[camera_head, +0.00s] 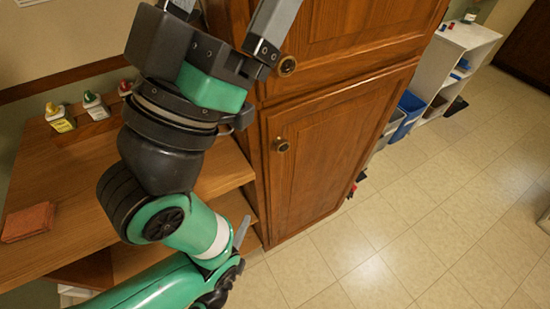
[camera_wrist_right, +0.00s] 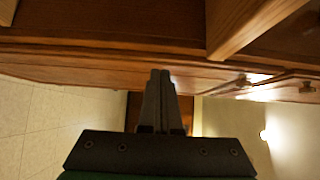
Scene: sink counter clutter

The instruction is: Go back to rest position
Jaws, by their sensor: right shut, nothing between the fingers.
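My right gripper (camera_head: 205,65) is at the top left of the head view, raised in front of the wooden cabinet and above the shelf unit. Its fingertips run out of the top of that view. In the right wrist view its two dark fingers (camera_wrist_right: 160,80) are together with nothing between them. My green and black right arm reaches up to it from the bottom of the head view. I cannot make out my left gripper.
A tall wooden cabinet (camera_head: 325,145) with round knobs stands close behind the gripper. Small bottles (camera_head: 60,118) and a reddish block (camera_head: 27,222) sit on the wooden surface at left. Blue bin (camera_head: 408,115) and white shelf (camera_head: 450,65) stand farther off. Tiled floor (camera_head: 400,225) at right is clear.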

